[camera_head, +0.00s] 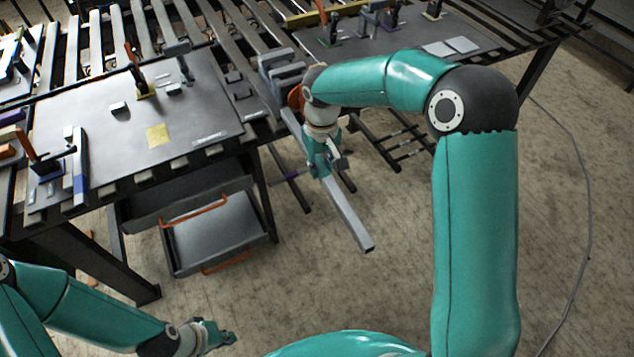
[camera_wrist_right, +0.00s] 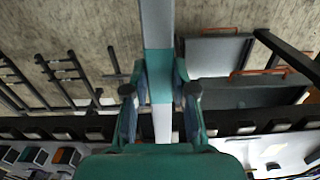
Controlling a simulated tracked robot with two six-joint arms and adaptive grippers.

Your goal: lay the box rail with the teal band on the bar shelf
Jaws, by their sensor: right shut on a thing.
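The box rail (camera_head: 350,222) is a long grey square bar. My right gripper (camera_head: 322,160) is shut on it near its middle, in the air in front of the table edge.
The grey table panel (camera_head: 105,170) at left carries clamps, small blocks and a yellow note (camera_head: 158,135). Below it is a grey drawer tray (camera_head: 225,240) with orange handles. Grey blocks (camera_head: 283,75) stand by the rail's far end. The floor in front is clear, with a cable at right.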

